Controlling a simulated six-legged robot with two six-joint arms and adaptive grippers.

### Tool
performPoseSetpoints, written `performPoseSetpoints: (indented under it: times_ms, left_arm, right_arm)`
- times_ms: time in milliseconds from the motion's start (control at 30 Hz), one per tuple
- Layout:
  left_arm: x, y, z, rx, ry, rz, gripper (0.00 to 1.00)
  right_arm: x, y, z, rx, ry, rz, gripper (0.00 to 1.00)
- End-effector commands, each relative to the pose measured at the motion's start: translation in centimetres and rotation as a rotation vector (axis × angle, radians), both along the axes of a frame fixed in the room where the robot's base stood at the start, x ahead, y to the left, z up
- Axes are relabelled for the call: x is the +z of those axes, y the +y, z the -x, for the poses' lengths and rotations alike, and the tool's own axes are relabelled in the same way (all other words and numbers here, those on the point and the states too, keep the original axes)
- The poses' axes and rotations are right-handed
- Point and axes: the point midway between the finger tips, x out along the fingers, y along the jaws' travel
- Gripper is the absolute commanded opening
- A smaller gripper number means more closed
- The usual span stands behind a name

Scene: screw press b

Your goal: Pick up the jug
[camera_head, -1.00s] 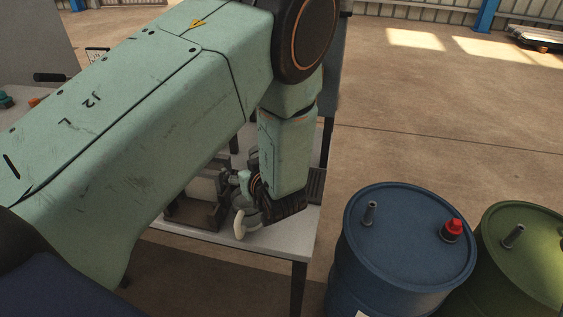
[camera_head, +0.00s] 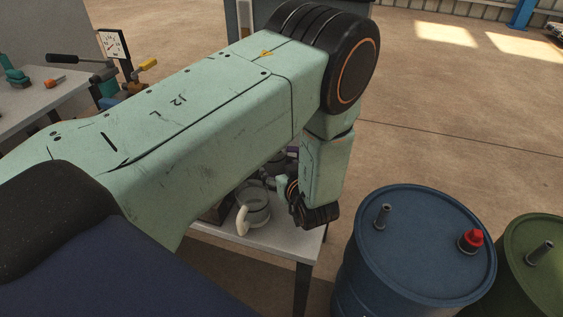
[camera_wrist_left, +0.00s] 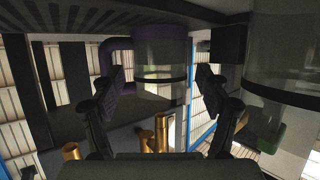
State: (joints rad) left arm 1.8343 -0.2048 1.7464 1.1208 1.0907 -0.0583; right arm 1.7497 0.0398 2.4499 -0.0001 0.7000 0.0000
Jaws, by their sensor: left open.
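A clear jug with a cream handle (camera_head: 243,221) stands on the light table, just left of my left gripper in the head view. A clear vessel with a purple end and purple side handle (camera_wrist_left: 160,62) shows in the left wrist view, framed between my fingers and beyond them. I cannot tell which vessel the task means. My left gripper (camera_wrist_left: 160,82) is open, with nothing held. In the head view the left gripper (camera_head: 294,190) is partly hidden by its wrist. My right gripper is not in view.
A second clear vessel (camera_wrist_left: 284,68) is close at the right in the left wrist view. Brass-coloured cylinders (camera_wrist_left: 160,134) show low there. A blue drum (camera_head: 415,245) and a green drum (camera_head: 535,265) stand right of the table (camera_head: 265,245). A tool bench (camera_head: 40,95) is at far left.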

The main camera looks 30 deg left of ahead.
Motion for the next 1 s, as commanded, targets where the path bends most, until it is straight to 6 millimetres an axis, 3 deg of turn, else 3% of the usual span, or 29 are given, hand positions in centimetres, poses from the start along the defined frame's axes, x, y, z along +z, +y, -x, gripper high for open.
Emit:
performPoseSetpoints:
  times_ms: [533, 867, 1000]
  left_arm:
    - [-2.1, 4.2, -4.0, 0.002, -0.004, 0.001, 0.76]
    - [-2.2, 4.7, -4.5, -0.001, -0.004, -0.001, 0.76]
    - [-2.2, 4.7, -4.5, -0.001, -0.004, -0.001, 0.64]
  right_arm:
    - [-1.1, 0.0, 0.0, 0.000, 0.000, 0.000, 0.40]
    - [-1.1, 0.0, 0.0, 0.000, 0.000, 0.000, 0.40]
    - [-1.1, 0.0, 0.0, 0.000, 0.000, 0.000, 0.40]
